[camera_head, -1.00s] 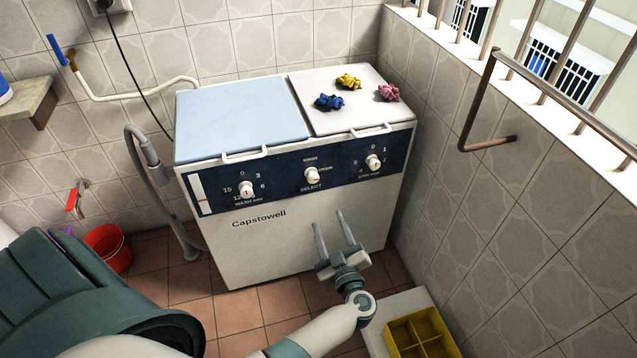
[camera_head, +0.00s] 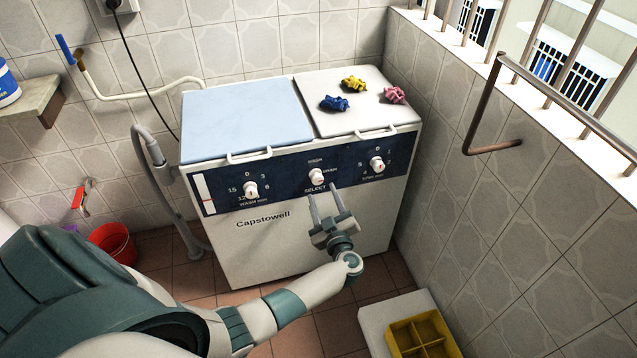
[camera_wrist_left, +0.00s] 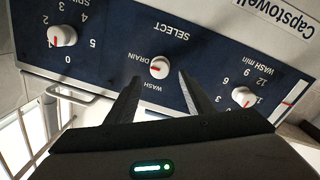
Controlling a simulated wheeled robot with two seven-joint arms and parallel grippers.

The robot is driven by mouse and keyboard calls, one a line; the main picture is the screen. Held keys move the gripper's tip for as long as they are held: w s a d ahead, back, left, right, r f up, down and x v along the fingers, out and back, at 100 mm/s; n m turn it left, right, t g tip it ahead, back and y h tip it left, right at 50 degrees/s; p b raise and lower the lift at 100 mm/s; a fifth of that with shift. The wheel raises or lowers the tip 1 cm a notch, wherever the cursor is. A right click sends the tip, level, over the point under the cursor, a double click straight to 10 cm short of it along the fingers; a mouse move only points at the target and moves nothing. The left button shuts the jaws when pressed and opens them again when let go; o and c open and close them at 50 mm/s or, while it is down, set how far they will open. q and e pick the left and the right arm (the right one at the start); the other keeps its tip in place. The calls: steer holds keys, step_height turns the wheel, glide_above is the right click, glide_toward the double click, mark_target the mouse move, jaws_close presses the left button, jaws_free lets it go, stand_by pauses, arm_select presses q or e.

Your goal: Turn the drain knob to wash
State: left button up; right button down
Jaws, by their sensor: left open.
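The drain knob (camera_head: 316,177) is the white middle knob on the dark blue panel of the washing machine (camera_head: 290,235), above the word SELECT. The left wrist view shows the knob (camera_wrist_left: 159,67) upside down, with the words DRAIN and WASH around it. Its red mark there points roughly left, toward the DRAIN side. My left gripper (camera_head: 322,191) is open and empty, its fingertips just below and in front of the knob. In the left wrist view the knob lies between the lines of the two fingers; I cannot tell whether they touch it. My right gripper is not in view.
A wash timer knob (camera_head: 250,190) and a spin timer knob (camera_head: 377,164) flank it. A yellow divided crate (camera_head: 425,335) stands at lower right, a red bucket (camera_head: 112,243) at left. A metal rail (camera_head: 480,100) juts from the right wall.

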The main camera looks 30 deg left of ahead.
mark_target(318, 181)
arm_select(q)
steer(key=shift+x, duration=3.15)
steer(key=c, duration=1)
